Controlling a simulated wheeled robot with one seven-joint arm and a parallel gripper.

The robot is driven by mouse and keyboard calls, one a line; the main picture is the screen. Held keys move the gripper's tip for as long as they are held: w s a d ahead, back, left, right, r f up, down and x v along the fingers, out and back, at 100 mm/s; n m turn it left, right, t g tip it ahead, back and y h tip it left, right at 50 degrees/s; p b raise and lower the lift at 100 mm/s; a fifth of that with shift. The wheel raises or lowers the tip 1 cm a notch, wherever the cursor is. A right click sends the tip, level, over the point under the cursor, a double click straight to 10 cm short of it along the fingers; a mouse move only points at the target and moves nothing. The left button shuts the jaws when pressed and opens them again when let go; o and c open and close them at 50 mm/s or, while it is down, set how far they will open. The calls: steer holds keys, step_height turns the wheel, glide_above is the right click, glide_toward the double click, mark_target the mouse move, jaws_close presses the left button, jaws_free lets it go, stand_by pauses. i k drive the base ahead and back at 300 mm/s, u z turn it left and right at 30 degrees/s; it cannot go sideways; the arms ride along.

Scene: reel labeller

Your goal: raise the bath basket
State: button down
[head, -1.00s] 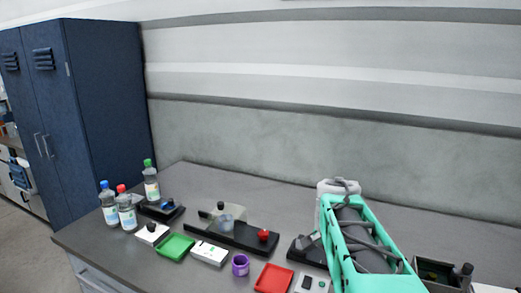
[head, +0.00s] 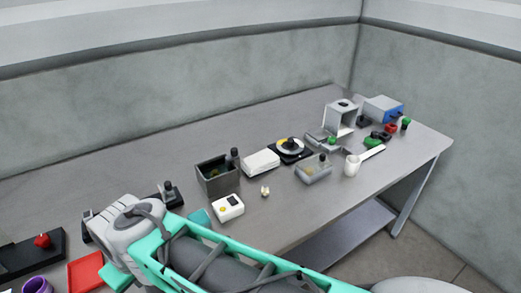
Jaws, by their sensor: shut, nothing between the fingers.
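A dark grey open-topped box (head: 211,185) stands on the bench left of the middle of the head view. It looks like the bath, with something yellowish inside. A black knob on a post (head: 235,158) stands at its right back corner. I cannot make out the basket as a separate part. My teal and grey arm reaches across the lower left, in front of the box and to its left. The arm's pale rounded end part is apart from the box in the picture.
A red tray (head: 86,271) lies at left. The bench behind is clear.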

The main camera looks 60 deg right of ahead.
mark_target(233, 151)
steer(key=u, duration=1.55)
steer(key=k, duration=0.75)
steer(key=z, duration=1.35)
steer(key=i, duration=0.5)
steer(key=z, duration=0.05)
